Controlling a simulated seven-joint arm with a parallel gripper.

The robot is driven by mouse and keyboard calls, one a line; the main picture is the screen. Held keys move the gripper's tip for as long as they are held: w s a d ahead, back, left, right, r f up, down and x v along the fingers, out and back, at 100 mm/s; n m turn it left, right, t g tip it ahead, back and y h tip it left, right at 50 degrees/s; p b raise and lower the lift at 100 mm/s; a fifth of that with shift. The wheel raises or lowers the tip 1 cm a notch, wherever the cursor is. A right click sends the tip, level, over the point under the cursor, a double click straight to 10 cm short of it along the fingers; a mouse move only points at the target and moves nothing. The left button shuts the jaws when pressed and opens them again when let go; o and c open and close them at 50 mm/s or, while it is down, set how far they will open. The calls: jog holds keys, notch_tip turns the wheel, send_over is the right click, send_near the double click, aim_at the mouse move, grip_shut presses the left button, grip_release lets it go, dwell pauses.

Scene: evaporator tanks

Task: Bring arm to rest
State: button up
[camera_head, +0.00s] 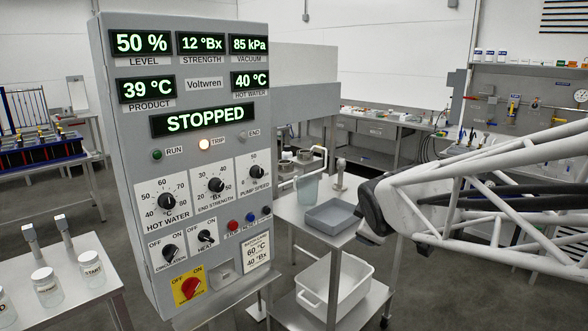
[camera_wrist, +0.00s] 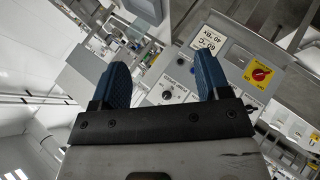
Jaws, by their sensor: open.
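My gripper (camera_wrist: 160,72) shows in the wrist view with its two blue fingers apart and nothing between them. Beyond the fingers, the grey control panel (camera_wrist: 225,72) appears rotated, with its red and yellow switch (camera_wrist: 261,74). In the head view my white lattice arm reaches in from the right and ends in a dark joint; I cannot make out the fingers there. The arm's end is to the right of the control panel (camera_head: 117,150), apart from it. The panel display (camera_head: 204,120) reads STOPPED, and the TRIP lamp (camera_head: 204,144) looks lit.
A steel cart (camera_head: 315,234) right of the panel bears a grey tray (camera_head: 330,228), a greenish jug (camera_head: 307,188) and, lower, a white tub (camera_head: 345,300). A table (camera_head: 92,285) with jars stands at front left. A bench (camera_head: 480,80) lies behind my arm.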

jog(key=s+f+m+g, duration=0.2)
jog(key=s+m, duration=0.2)
jog(key=s, duration=0.4)
jog(key=s+d+f+m+g, duration=0.1)
jog(key=s+m, duration=0.3)
jog(key=s, duration=0.5)
jog(key=s+f+m+g, duration=0.3)
jog(key=s+m, duration=0.1)
jog(key=s, duration=0.4)
jog(key=shift+s+d+g+y, duration=0.2)
jog(key=shift+d+g+y, duration=0.1)
jog(key=shift+g, duration=0.1)
jog(key=shift+f, duration=0.1)
jog(key=shift+c, duration=0.3)
